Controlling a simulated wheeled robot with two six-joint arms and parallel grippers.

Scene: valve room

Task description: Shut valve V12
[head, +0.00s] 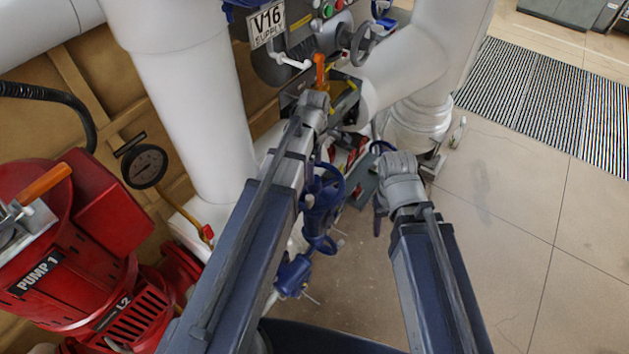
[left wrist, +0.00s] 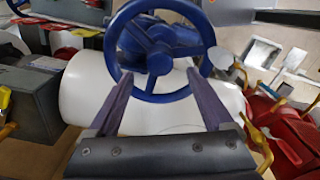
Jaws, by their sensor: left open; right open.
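A blue handwheel (left wrist: 150,97) fills the upper middle of the left wrist view, in front of a white pipe. My left gripper (left wrist: 160,76) is open, with its two fingers apart at the wheel's lower rim. Whether they touch it I cannot tell. In the head view my left gripper (head: 316,108) is mostly hidden by its own wrist. A blue valve with a handwheel (head: 327,183) shows beside the left forearm there. My right gripper (head: 381,212) is open and apart, to the right of that valve. No V12 label is readable.
A plate marked V16 SUPPLY (head: 268,23) is at the top, near a grey handwheel (head: 361,42). Thick white pipes (head: 190,100) stand at left and right. Red PUMP 1 (head: 70,240) and a gauge (head: 144,166) are at the left. Tiled floor (head: 530,220) is clear at the right.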

